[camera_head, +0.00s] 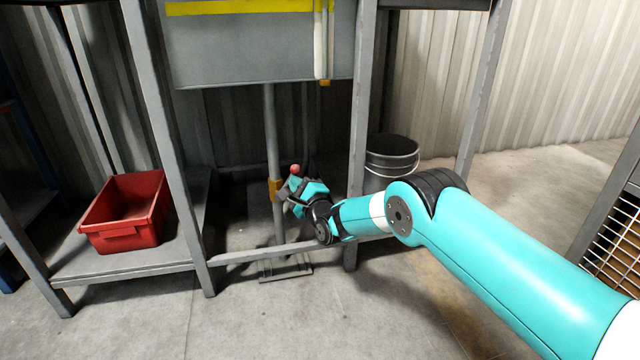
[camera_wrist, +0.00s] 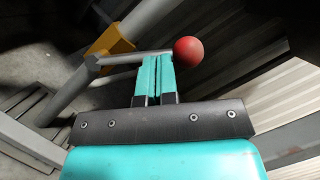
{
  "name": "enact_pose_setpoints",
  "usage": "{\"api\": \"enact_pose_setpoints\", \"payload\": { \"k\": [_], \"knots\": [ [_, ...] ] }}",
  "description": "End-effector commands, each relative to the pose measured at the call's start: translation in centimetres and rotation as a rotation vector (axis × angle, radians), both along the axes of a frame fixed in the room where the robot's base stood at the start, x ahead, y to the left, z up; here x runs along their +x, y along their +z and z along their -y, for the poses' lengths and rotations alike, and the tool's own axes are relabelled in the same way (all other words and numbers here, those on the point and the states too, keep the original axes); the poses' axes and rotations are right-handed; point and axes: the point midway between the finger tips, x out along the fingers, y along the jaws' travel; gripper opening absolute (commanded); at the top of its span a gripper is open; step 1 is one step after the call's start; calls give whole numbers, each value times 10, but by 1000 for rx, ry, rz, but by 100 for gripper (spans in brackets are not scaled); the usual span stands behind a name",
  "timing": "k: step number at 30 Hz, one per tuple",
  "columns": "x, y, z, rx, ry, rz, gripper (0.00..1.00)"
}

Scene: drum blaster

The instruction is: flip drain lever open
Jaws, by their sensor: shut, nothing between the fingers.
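The drain lever is a thin grey rod (camera_wrist: 133,57) with a red ball knob (camera_wrist: 188,52) on its end. In the wrist view it runs roughly level from the pipe to the knob. It joins the yellow valve (camera_wrist: 110,45) on the grey drain pipe (camera_wrist: 70,95). In the head view the red knob (camera_head: 295,169) shows just above my gripper (camera_head: 287,191), and the yellow valve (camera_head: 275,189) is behind it. In the wrist view my gripper (camera_wrist: 154,60) is shut, its teal fingers side by side at the rod, left of the knob. I cannot tell whether they touch the rod.
A red bin (camera_head: 125,212) stands on the low shelf at the left. A dark bucket (camera_head: 390,160) is behind my forearm. Grey frame posts (camera_head: 362,110) and a low crossbar (camera_head: 240,256) surround the pipe. A grey tank (camera_head: 260,50) hangs above.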

Motion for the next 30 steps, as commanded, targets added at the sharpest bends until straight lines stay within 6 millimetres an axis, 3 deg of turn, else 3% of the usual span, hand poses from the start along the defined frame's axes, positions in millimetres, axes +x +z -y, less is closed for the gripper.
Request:
{"api": "enact_pose_setpoints", "payload": {
  "k": [1, 12, 30],
  "knots": [
    [3, 8, 0, -22, -5, 11, 0],
    [0, 19, -12, -250, -8, 57, 0],
    [-2, 22, -27, -468, -11, 102, 0]
  ]
}}
